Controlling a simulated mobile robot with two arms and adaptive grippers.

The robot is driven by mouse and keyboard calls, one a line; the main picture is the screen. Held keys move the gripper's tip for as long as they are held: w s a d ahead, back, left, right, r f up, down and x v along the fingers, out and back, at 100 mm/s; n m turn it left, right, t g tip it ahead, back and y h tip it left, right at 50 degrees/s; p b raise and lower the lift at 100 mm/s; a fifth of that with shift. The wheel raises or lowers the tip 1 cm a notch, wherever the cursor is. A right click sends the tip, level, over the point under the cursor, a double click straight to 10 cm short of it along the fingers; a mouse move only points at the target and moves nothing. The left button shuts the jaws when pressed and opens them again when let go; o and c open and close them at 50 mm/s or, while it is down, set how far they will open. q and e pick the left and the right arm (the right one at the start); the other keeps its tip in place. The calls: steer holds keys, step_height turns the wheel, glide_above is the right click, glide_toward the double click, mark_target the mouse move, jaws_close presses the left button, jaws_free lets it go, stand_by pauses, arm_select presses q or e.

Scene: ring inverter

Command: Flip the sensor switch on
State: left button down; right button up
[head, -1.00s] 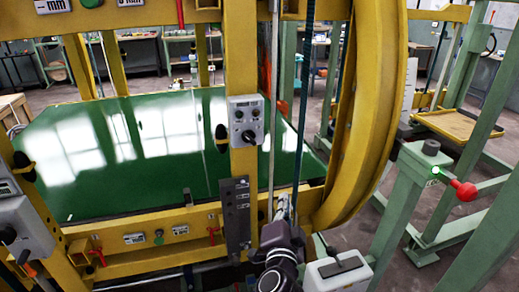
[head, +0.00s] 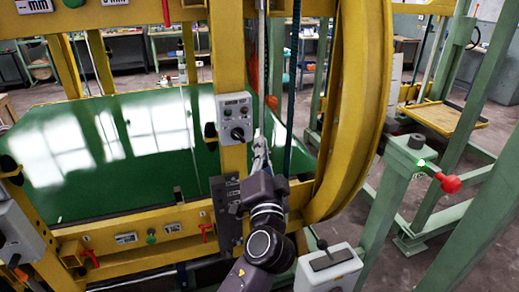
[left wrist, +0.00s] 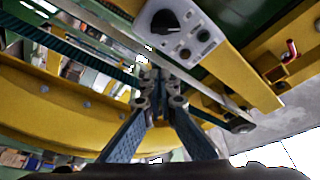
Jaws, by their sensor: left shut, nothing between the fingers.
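A grey control box (head: 231,132) with a black rotary knob (head: 238,134) and small buttons is mounted on the yellow post. Its label is too small to read. The box also shows at the top of the left wrist view (left wrist: 205,52), with its knob (left wrist: 165,22) turned toward me. My left gripper (head: 259,140) is shut and empty, just right of the box in the head view. In the left wrist view the closed fingertips (left wrist: 152,75) are below the knob, apart from it in the picture. My right gripper is not in view.
A thin vertical rod and a dark belt (head: 293,90) run close to my left gripper. A curved yellow ring (head: 362,100) stands to the right. A green post (head: 385,195) bears a lit green lamp and a red knob (head: 451,184). A white box (head: 330,275) is at the bottom.

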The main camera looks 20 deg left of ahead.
mark_target(239, 136)
arm_select(q)
steer(key=p+x, duration=0.2)
steer(key=x, duration=0.4)
steer(key=shift+s+a+f+p, duration=0.45)
steer(key=shift+s+a+f, duration=0.65)
steer(key=shift+a+f, duration=0.15)
steer(key=shift+w+f, duration=0.1)
steer(key=shift+w, duration=0.1)
